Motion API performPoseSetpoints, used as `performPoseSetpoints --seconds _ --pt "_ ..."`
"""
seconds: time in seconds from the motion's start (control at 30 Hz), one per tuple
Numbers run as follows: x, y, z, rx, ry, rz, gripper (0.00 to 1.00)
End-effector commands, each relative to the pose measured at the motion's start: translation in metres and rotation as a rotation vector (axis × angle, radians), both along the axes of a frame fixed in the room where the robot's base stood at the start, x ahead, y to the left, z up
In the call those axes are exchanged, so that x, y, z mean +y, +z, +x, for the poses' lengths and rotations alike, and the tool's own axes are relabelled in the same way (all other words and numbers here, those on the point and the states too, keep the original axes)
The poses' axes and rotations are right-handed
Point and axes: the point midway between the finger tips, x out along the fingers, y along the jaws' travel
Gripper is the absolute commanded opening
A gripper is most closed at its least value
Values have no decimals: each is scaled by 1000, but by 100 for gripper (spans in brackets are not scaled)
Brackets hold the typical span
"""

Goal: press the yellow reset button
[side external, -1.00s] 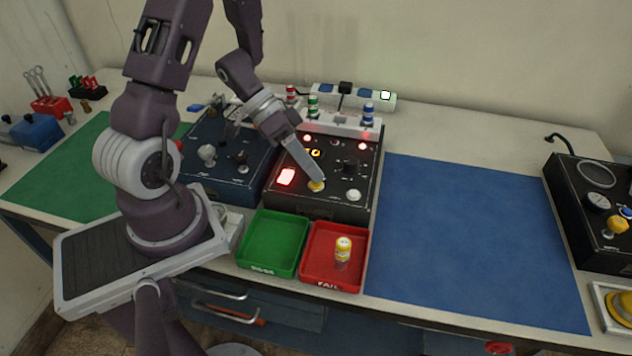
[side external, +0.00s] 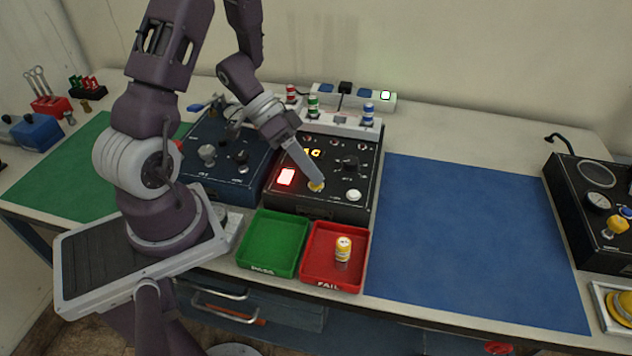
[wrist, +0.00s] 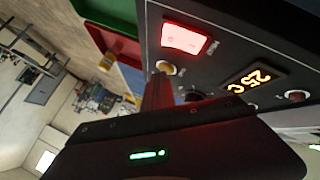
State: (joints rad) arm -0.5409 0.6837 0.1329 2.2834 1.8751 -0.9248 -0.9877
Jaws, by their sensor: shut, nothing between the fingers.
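The yellow reset button (side external: 316,187) is on the front part of the black tester panel (side external: 340,208), right of a lit red square switch (side external: 286,176). My gripper (side external: 321,180) is shut and empty, pointing down with its tip at the button and covering part of it. In the wrist view the fingertips (wrist: 158,78) end right at the yellow button (wrist: 167,67), beside the glowing red switch (wrist: 186,38). I cannot tell whether the button is pushed in. An amber display (wrist: 249,78) is lit on the panel.
A white round button (side external: 353,195) is right of the yellow one. Green (side external: 250,262) and red (side external: 310,277) trays sit in front; a yellow-capped vial (side external: 343,248) stands in the red one. A blue box (side external: 215,175) is left. The blue mat (side external: 470,240) is clear.

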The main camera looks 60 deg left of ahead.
Motion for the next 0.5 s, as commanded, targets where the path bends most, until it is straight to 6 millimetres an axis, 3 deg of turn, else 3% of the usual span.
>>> performPoseSetpoints --seconds 0.5 --pt "0 15 0 0 0 0 0"
